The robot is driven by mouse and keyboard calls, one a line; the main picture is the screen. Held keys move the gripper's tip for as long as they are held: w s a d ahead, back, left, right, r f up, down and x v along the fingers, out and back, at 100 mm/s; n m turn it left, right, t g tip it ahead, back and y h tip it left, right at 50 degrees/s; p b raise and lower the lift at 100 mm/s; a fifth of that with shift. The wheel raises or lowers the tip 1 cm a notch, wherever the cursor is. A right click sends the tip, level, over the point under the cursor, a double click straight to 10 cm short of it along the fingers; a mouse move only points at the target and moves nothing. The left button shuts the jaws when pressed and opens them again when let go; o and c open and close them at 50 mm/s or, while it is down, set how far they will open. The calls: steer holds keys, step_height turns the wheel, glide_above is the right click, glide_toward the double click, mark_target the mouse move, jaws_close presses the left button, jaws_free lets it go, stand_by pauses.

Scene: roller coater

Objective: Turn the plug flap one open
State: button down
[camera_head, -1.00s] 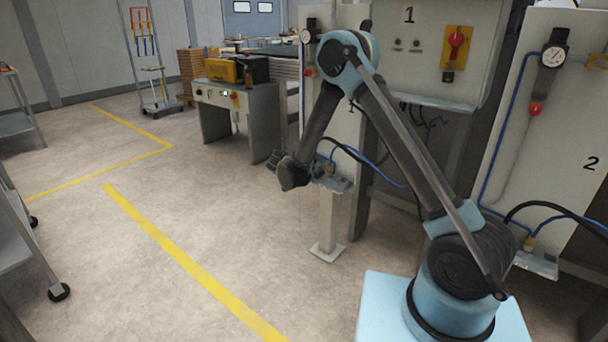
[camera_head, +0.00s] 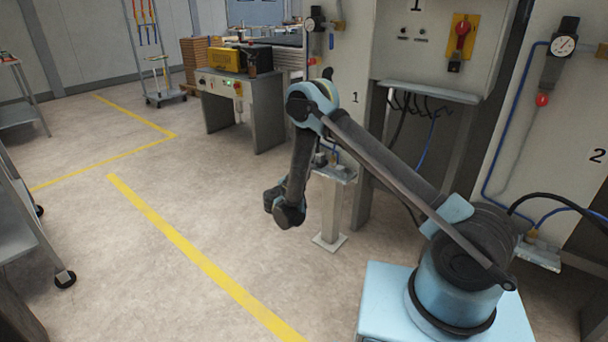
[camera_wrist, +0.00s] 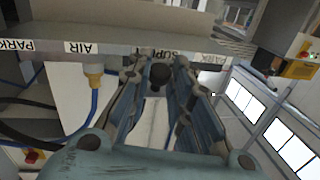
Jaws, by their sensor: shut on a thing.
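In the wrist view my gripper (camera_wrist: 159,68) reaches to the edge of a grey shelf (camera_wrist: 110,46) with labels such as PARK and AIR, seen upside down. A dark round knob-like piece (camera_wrist: 160,76) sits between the fingertips, in front of a partly covered label, and the fingers are shut on it. I cannot tell whether this piece is the plug flap itself or its handle.
A blue hose with a brass fitting (camera_wrist: 94,80) hangs left of my fingers. Panel 2 (camera_head: 575,110) with a gauge and hoses stands at right. A post (camera_head: 331,212) carries the small shelf. The floor to the left is open, with yellow lines; a trolley (camera_head: 25,235) stands at far left.

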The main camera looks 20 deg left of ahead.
steer(key=shift+f, duration=0.15)
stand_by(0.4)
steer(key=c, duration=1.4)
jaws_free()
steer(key=shift+c, duration=0.2)
step_height(320, 180, up, 10)
